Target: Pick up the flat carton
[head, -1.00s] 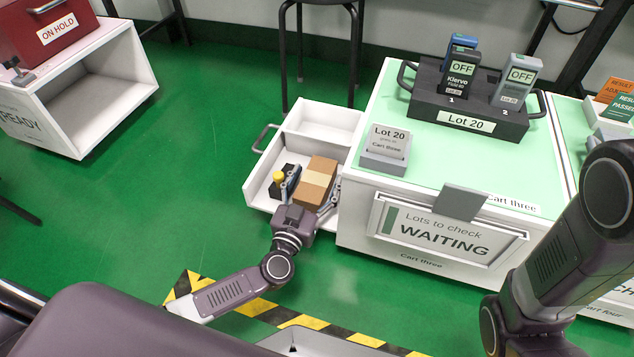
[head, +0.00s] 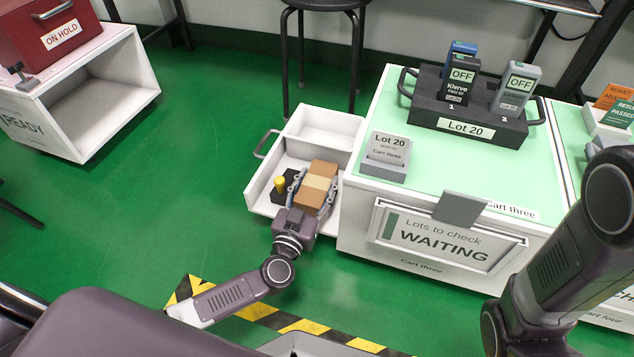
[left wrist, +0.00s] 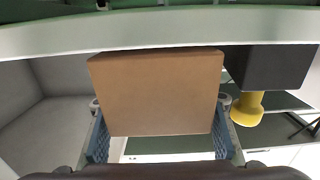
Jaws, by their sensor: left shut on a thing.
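The flat carton (head: 316,187) is a brown box with a paler band, inside the open white drawer (head: 333,120) of the cart. My left gripper (head: 311,191) has one finger on each side of it and is shut on it. In the left wrist view the carton (left wrist: 157,93) fills the space between the two blue-padded fingers (left wrist: 160,145). Its underside against the drawer floor is hidden. My right arm shows at the right edge of the head view, but its gripper is out of frame.
A black block with a yellow knob (head: 280,184) stands left of the carton, close to the left finger. The drawer walls surround both. The cart top (head: 400,200) carries a Lot 20 tray (head: 467,115) and a grey sign block (head: 387,157).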

